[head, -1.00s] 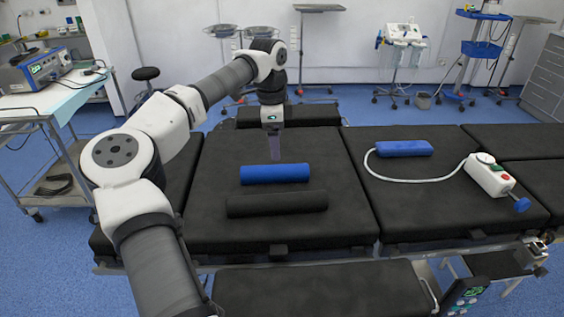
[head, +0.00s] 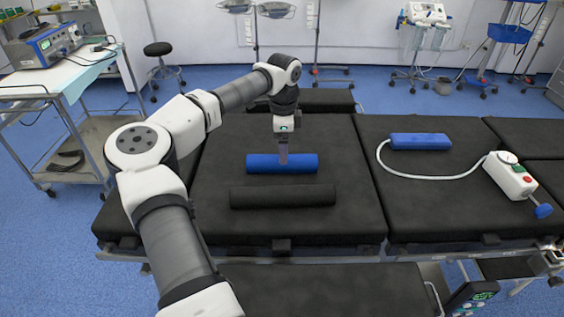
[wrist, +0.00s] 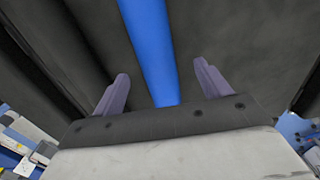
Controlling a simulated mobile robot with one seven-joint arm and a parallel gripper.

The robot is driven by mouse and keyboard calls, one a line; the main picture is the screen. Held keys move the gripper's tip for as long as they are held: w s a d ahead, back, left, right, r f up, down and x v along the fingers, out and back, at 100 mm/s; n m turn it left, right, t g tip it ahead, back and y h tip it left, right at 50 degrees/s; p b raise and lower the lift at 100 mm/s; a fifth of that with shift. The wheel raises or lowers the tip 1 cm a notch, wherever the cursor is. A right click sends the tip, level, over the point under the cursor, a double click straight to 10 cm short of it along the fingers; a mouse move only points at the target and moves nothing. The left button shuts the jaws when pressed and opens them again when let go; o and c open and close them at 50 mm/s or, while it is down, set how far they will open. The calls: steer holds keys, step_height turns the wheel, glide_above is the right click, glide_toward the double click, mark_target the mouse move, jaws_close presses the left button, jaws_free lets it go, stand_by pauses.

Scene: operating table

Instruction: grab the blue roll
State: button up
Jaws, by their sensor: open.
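The blue roll (head: 262,164) lies on the black operating table (head: 225,140), behind a black roll (head: 283,196). In the wrist view, the blue roll (wrist: 150,45) runs between the two parted fingers of my gripper (wrist: 160,88), with space on either side. The fingers are open and hold nothing. I cannot tell how far above the table their tips are.
A blue cushion (head: 420,141) with a white tube and a white control box (head: 508,176) lie on the table section to the right. A cart with a blue device (head: 45,45) stands at the left. The table around the rolls is mostly clear.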

steer(key=f, duration=0.1)
steer(key=f+p, duration=0.1)
steer(key=f, duration=0.2)
steer(key=shift+s+a, duration=0.15)
steer(key=shift+s, duration=0.15)
steer(key=shift+f, duration=0.6)
steer(key=c, duration=1.1)
steer(key=shift+c, duration=0.4)
steer(key=shift+r, duration=0.15)
